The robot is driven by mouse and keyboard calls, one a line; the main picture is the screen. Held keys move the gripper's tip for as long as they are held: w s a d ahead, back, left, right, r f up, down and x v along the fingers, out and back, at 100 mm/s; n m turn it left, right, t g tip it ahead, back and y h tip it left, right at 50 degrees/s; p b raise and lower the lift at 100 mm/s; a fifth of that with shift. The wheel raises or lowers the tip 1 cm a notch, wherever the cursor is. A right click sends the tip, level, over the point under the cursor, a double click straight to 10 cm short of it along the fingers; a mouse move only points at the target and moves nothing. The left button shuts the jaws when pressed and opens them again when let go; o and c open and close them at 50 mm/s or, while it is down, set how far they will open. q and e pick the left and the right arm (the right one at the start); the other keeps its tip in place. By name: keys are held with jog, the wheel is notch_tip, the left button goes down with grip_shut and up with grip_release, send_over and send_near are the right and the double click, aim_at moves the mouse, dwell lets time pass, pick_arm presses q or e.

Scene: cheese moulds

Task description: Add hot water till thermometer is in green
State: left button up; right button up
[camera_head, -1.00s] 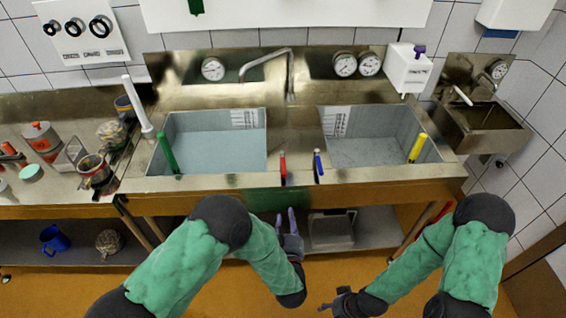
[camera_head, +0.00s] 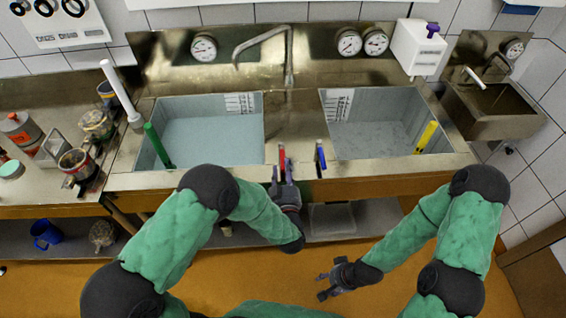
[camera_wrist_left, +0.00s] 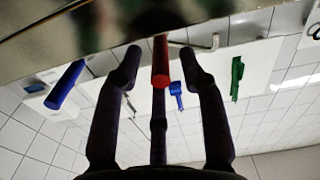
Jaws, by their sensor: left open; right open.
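The red lever (camera_head: 282,160) stands on the front rim of the sink unit, next to the blue lever (camera_head: 320,157). My left gripper (camera_head: 284,182) is open just in front of the red lever. In the left wrist view the red lever (camera_wrist_left: 160,62) shows between the spread fingers; I cannot tell whether they touch it. The left basin (camera_head: 208,135) and right basin (camera_head: 375,125) look to hold water. The faucet (camera_head: 262,42) is over the sink. Round dials (camera_head: 203,47), (camera_head: 348,42), (camera_head: 376,42) are on the backsplash; their readings are too small to tell. My right gripper (camera_head: 332,281) is open and empty, low in front.
A green stick (camera_head: 158,146) stands in the left basin and a yellow one (camera_head: 426,137) in the right. A counter with pots and a bottle (camera_head: 20,130) is at left. A small side sink (camera_head: 495,110) is at right.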

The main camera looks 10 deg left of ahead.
aim_at(282, 149)
pick_arm(q)
jog(key=shift+x, duration=1.85)
jog(key=shift+c, duration=0.3)
grip_shut()
